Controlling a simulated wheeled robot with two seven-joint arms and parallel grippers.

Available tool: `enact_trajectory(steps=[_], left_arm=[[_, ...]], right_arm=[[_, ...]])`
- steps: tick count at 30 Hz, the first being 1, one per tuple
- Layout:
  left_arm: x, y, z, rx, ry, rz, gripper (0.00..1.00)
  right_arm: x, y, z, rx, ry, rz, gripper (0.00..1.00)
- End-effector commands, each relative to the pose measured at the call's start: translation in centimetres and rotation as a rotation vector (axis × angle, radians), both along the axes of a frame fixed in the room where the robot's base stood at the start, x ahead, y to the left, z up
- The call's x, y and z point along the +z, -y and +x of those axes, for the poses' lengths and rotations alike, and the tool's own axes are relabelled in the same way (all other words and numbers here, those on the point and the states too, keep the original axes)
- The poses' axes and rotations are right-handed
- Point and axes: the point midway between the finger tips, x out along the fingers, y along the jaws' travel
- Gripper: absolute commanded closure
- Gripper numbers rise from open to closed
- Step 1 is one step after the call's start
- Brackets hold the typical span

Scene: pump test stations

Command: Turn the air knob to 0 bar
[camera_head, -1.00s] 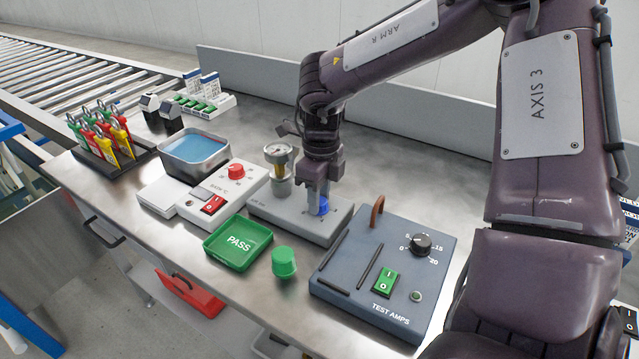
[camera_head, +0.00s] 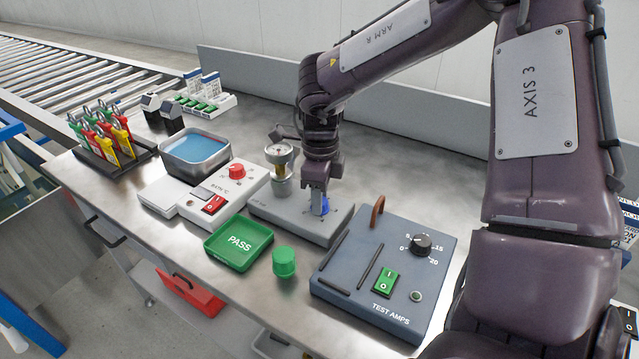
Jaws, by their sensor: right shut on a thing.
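The blue air knob (camera_head: 325,206) sits on top of the grey air unit (camera_head: 290,219) in the middle of the bench. My right gripper (camera_head: 319,205) points straight down over it and is shut on the knob, with its fingers hiding much of it. A round pressure gauge (camera_head: 279,153) on a brass stem stands on the same unit, left of the gripper. Its needle is too small to read. My left gripper is not in view.
A test amps box (camera_head: 385,270) with a black dial and green switch stands right of the air unit. A low panel runs behind.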

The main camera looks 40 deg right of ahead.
Motion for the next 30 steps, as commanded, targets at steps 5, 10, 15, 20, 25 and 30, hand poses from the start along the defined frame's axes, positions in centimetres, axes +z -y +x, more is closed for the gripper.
enact_trajectory(steps=[5, 10, 15, 20, 25, 30], left_arm=[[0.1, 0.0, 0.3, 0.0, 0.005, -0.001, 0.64], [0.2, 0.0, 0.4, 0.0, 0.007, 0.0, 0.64], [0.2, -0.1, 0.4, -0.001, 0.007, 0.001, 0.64], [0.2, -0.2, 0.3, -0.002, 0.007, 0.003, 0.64], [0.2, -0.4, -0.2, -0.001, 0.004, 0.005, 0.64], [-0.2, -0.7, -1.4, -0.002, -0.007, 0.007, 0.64]], right_arm=[[0.1, 0.0, 0.2, 0.001, 0.005, -0.002, 0.51], [0.1, 0.0, 0.1, 0.0, 0.003, -0.001, 0.47], [0.2, 0.0, 0.1, 0.0, 0.002, -0.001, 0.47], [2.1, 0.1, 0.2, 0.0, 0.005, -0.003, 0.47], [5.2, 0.3, 0.3, -0.001, 0.006, -0.001, 0.47], [7.3, 0.3, 0.4, 0.0, 0.004, -0.001, 0.47]])
